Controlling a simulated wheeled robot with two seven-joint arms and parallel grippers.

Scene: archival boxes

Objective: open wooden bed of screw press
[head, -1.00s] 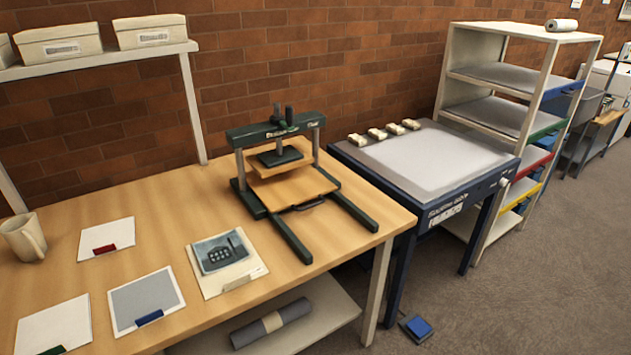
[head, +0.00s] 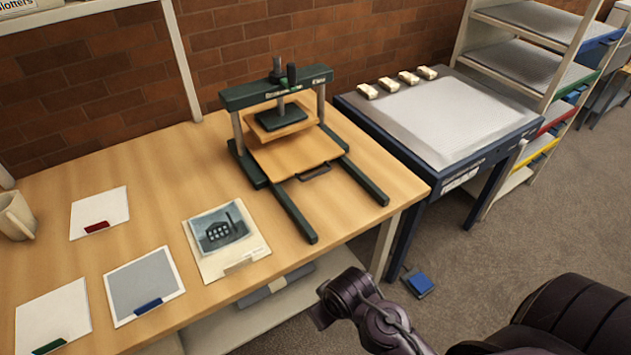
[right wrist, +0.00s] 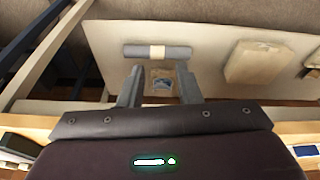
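The screw press (head: 276,90) stands on the wooden table, with a dark green frame, a screw on top and two rails (head: 365,181) reaching toward the table's front. Its wooden bed (head: 293,157) lies between the rails, close to the uprights, with a dark handle (head: 315,172) on its front edge. A dark platen with a wooden board (head: 282,127) hangs above the bed's rear. My right arm enters the head view from the lower right, apart from the press. In the right wrist view my right gripper (right wrist: 160,86) is open and empty, pointing toward the lower shelf. My left gripper is out of view.
A photograph folder (head: 224,238), several cards and a mug (head: 15,216) occupy the table's left side. A blue-framed table (head: 440,120) stands right of the press. A grey roll (right wrist: 157,52) lies on the lower shelf. A blue pedal (head: 420,283) is on the floor.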

